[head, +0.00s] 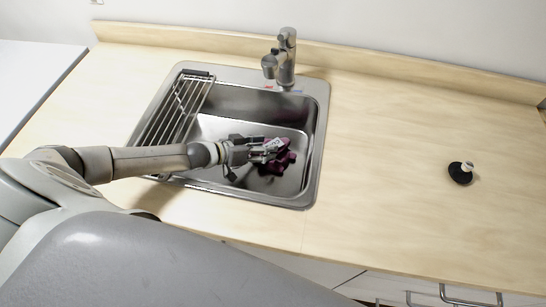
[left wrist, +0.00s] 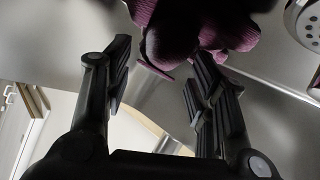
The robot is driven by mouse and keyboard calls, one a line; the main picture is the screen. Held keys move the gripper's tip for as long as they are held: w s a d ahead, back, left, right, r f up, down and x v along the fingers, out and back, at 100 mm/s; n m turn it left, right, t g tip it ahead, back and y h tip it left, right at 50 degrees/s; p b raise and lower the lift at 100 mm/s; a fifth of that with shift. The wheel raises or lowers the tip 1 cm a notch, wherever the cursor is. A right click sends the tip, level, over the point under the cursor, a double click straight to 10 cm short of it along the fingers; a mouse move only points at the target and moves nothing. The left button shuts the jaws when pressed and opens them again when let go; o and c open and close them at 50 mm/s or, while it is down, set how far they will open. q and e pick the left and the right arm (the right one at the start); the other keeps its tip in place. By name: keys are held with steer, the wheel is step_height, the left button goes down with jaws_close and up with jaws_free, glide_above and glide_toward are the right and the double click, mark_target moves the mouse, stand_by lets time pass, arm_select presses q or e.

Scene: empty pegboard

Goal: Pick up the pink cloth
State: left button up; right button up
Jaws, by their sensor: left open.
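The pink cloth (head: 280,162), dark magenta and crumpled, lies in the right part of the sink basin. My left gripper (head: 266,148) reaches into the sink from the left, with its fingertips at the cloth and partly covering it. In the left wrist view the cloth (left wrist: 200,28) bunches at the top, just past the fingertips and close to the right finger. The left gripper (left wrist: 160,68) is open there, and the space between its fingers looks mostly empty. Whether a finger touches the cloth I cannot tell. My right gripper is in neither view.
The steel sink (head: 318,125) is set in a wooden counter (head: 400,130). A wire rack (head: 172,112) covers its left side, and a faucet (head: 286,58) stands behind. A drain shows in the left wrist view (left wrist: 308,22). A black stopper (head: 461,173) sits on the clear right counter.

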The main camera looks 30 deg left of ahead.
mark_target(284, 155)
arm_select(q)
steer(key=shift+b+x, duration=0.5)
steer(key=shift+x, duration=0.8)
steer(key=shift+a, duration=0.1)
steer(key=c, duration=0.9)
